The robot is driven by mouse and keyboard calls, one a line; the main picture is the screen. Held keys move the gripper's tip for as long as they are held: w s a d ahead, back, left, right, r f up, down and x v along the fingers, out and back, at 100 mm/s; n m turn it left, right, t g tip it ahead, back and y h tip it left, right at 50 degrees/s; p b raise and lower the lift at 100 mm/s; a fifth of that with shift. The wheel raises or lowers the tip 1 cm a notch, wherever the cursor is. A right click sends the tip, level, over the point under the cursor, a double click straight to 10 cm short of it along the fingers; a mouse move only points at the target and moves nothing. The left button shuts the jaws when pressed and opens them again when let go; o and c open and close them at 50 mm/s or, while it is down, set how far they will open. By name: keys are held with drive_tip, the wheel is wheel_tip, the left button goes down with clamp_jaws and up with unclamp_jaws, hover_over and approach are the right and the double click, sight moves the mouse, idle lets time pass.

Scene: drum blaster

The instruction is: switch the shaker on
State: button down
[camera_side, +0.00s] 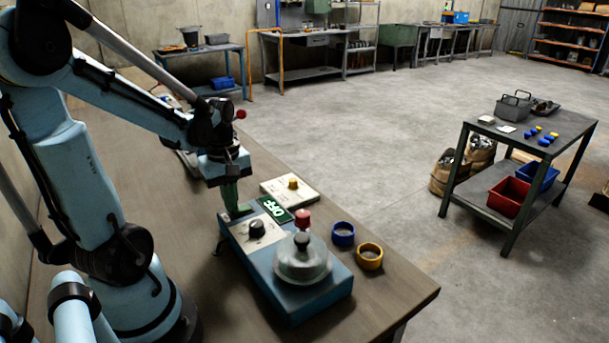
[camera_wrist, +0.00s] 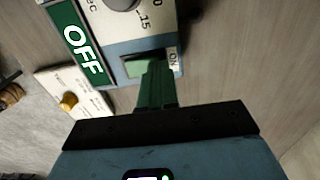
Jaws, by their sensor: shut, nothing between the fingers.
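The shaker (camera_side: 320,298) is a blue box on the wooden bench, with a metal domed lid (camera_side: 302,262), a black dial (camera_side: 257,228) and a green sign (camera_side: 275,208) reading OFF. The sign (camera_wrist: 82,45) also shows in the wrist view. A green switch (camera_wrist: 142,65) sits at the shaker's end beside a small label (camera_wrist: 173,60) that seems to read ON. My gripper (camera_side: 231,207) is shut and empty, its green fingers pointing down at that end. In the wrist view the fingertips (camera_wrist: 156,68) are right at the switch and partly cover it; I cannot tell whether they touch.
A pale plate with a yellow knob (camera_side: 292,183) lies behind the shaker. A red knob (camera_side: 303,217) stands by the dome. A blue ring (camera_side: 343,234) and a yellow ring (camera_side: 369,256) lie to the right. The bench's right edge is close beyond them.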

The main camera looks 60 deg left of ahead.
drive_tip(key=shift+f, duration=0.25)
drive_tip(key=shift+r, duration=3.05)
drive_tip(key=w+d+m+t, duration=0.2)
drive_tip(key=d+m, duration=0.3)
drive_tip(key=m, duration=0.1)
drive_tip(key=w+d+r+m+t, duration=0.1)
drive_tip(key=w+d+m+t, duration=0.1)
drive_tip(key=d+m, duration=0.4)
drive_tip(key=w+d+m+t, duration=0.2)
drive_tip(key=d+m+t, duration=0.1)
drive_tip(key=d+m, duration=0.3)
drive_tip(key=shift+w+r, duration=0.2)
drive_tip(key=shift+w, duration=0.15)
